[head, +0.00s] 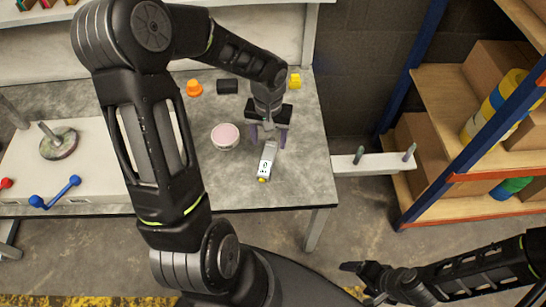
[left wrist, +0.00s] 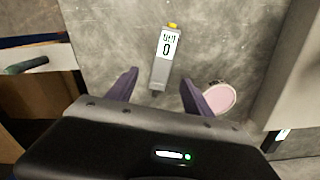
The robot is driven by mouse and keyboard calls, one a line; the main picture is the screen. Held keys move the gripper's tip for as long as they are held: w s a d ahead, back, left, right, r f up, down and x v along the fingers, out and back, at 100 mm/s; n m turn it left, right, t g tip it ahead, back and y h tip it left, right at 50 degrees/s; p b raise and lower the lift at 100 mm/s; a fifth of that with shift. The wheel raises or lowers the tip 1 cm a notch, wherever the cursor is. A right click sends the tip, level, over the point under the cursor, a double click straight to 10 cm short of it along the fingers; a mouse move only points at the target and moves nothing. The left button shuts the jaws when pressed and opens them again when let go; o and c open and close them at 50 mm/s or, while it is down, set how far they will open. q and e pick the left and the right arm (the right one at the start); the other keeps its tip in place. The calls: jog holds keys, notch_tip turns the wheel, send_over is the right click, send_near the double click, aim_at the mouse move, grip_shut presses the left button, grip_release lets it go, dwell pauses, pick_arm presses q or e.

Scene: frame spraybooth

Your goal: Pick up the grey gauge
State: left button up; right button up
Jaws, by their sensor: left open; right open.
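The grey gauge (head: 267,160) lies on the grey table, a slim grey body with a white display face and a yellow tip. In the left wrist view the gauge (left wrist: 164,60) lies ahead of the fingers, its yellow tip pointing away and its near end close to the gap between them. My left gripper (head: 268,138) is open above the table at the gauge's far end in the head view; its purple fingers (left wrist: 155,88) are apart with nothing held. Whether the fingers touch the table I cannot tell. My right gripper (head: 362,281) is open and empty, low at the bottom right, away from the table.
A round pink-topped container (head: 225,136) stands left of the gauge and beside a finger in the left wrist view (left wrist: 219,97). An orange cone-like piece (head: 194,88), a black block (head: 228,86) and a yellow piece (head: 295,81) sit farther back. A shelf (head: 470,130) stands at right.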

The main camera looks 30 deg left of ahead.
aim_at(268, 156)
pick_arm(q)
jog(key=shift+f, duration=1.35)
jog(key=shift+f, duration=0.1)
notch_tip(268, 156, down, 5)
jog(key=shift+s+a+f+b, duration=0.1)
jog(key=shift+a+b, duration=0.05)
jog(key=shift+b, duration=0.35)
jog(key=shift+c, duration=0.4)
grip_shut()
